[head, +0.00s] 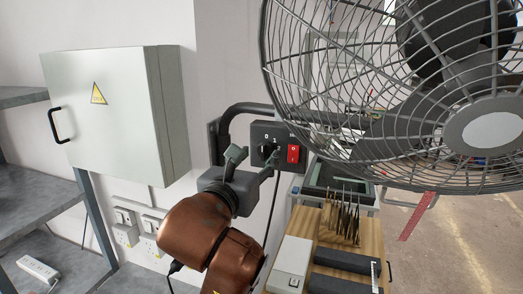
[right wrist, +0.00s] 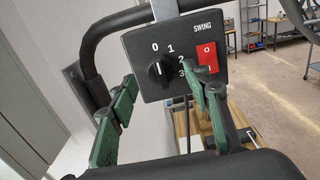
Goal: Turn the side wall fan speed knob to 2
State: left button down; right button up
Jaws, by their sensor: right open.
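The fan speed knob (right wrist: 160,72) is a black dial on a dark control box (right wrist: 138,46), marked 0, 1, 2 and 3. Its white line points up, roughly towards the 0. In the head view the knob (head: 267,149) sits on the box (head: 262,128) below and left of the fan. My right gripper (head: 254,162) is open in front of the box, with its green-padded fingers spread to either side of the knob. In the right wrist view the gripper (right wrist: 160,98) appears a little lower than the knob, and no contact with it shows. My left gripper is out of view.
A red switch (head: 293,154), marked SWING, is right of the knob, close to one finger. The caged fan (head: 490,130) fills the upper right. A grey wall cabinet (head: 105,110) hangs left. A wooden-topped bench with tools (head: 345,240) stands below the fan.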

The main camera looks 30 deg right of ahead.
jog(key=shift+x, duration=1.05)
jog(key=shift+s, duration=0.1)
jog(key=c, duration=1.1)
